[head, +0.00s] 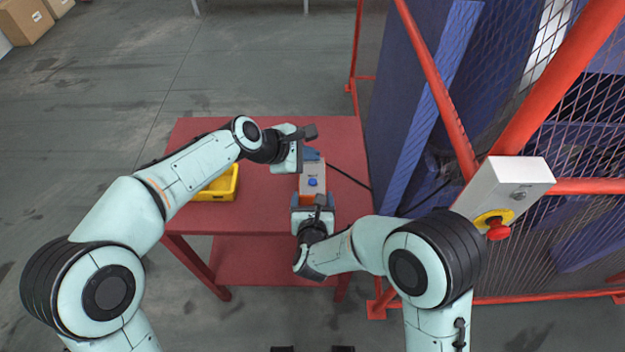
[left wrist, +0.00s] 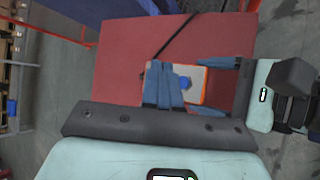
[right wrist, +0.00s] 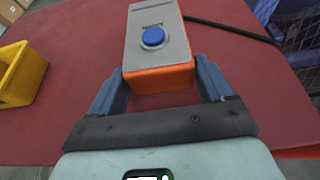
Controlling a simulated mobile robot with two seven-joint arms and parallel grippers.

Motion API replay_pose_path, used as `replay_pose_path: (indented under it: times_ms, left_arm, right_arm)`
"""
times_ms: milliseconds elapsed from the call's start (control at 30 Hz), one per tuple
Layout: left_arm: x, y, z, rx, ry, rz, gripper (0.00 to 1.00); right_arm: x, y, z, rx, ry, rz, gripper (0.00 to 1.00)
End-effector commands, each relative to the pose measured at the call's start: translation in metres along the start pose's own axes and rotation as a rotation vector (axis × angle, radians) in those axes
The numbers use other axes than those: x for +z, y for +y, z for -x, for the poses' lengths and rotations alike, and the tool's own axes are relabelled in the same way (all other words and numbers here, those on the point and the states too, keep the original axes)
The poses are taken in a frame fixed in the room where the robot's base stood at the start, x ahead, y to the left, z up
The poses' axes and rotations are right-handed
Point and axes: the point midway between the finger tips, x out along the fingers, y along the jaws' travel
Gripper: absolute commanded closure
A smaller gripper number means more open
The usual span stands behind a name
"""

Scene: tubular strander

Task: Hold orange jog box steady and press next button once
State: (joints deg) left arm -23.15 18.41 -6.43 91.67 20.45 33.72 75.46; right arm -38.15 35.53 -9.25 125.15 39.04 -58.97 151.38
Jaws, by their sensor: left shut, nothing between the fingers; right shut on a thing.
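The orange jog box (head: 311,170) lies on the red table, with a grey face and a blue button (head: 313,182). In the right wrist view the button (right wrist: 153,37) sits by a dark label that looks like NEXT. My right gripper (head: 313,201) is shut on the near end of the box, one blue finger on each side (right wrist: 162,88). My left gripper (head: 311,154) is shut and empty over the far end of the box. In the left wrist view its closed blue fingers (left wrist: 168,68) cover part of the box (left wrist: 193,85), beside the button; their height above it is unclear.
The red table (head: 345,135) is mostly clear. A yellow bin (head: 219,186) stands left of the box, partly behind my left arm. A black cable (head: 349,176) runs right from the box. An orange mesh fence with a grey emergency-stop box (head: 507,183) stands at the right.

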Motion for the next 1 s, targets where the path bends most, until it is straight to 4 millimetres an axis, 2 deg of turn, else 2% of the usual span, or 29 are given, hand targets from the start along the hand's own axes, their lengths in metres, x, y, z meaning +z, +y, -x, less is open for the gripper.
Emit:
replay_pose_path:
  times_ms: [200, 433, 1000]
  left_arm:
    - [-0.018, -0.018, -0.023, -0.004, 0.001, 0.003, 1.0]
    - [-0.03, -0.03, -0.041, -0.003, 0.0, 0.001, 1.0]
    - [-0.035, -0.035, -0.047, 0.0, 0.0, 0.0, 1.0]
  right_arm:
    - [0.001, 0.0, 0.0, 0.0, -0.003, 0.0, 0.6]
    - [0.001, 0.0, 0.0, 0.0, -0.002, 0.0, 0.6]
    - [0.001, 0.0, 0.0, 0.0, -0.002, 0.0, 0.6]
